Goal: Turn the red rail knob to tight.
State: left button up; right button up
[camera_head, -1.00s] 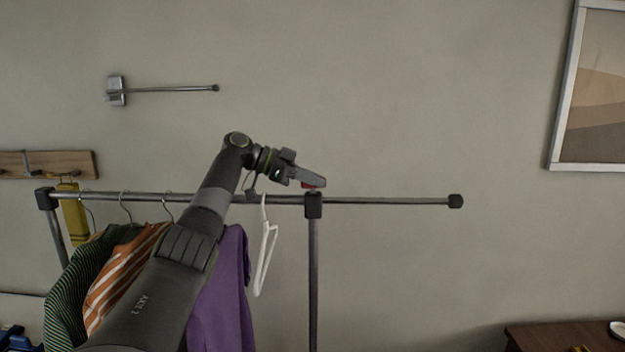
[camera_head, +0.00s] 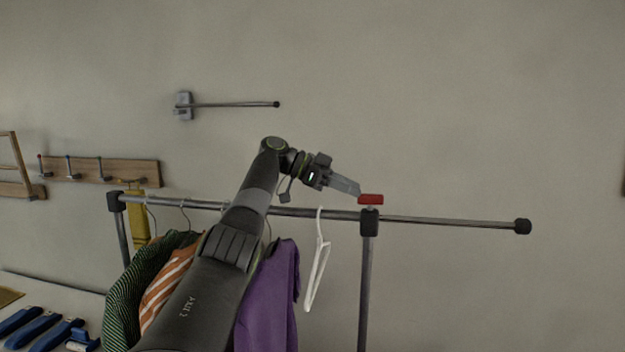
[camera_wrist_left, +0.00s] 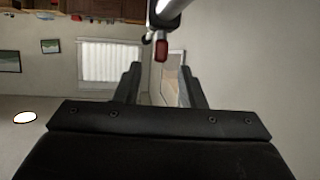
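The red rail knob (camera_head: 370,199) sits on top of the black joint (camera_head: 369,222) where the upright post meets the rail (camera_head: 440,222). Its bar lies roughly along the rail in the head view. My left gripper (camera_head: 357,188) is just left of the knob, its fingertips close to the knob's left end. In the left wrist view the two fingers (camera_wrist_left: 160,82) are spread apart with nothing between them. The red knob (camera_wrist_left: 161,50) shows beyond the fingertips, roughly centred between them. My right gripper is not in view.
A white hanger (camera_head: 318,270) hangs just left of the post. Purple (camera_head: 268,300), orange-striped and green-striped clothes hang further left, partly behind my left arm. A wall-mounted rod (camera_head: 235,104) is above. The wall area right of the post is clear.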

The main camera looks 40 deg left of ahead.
pick_arm(q)
jog(key=p+v, duration=0.2)
jog(key=v, duration=0.9)
jog(key=shift+s+a+p, duration=0.2)
jog(key=shift+p, duration=0.1)
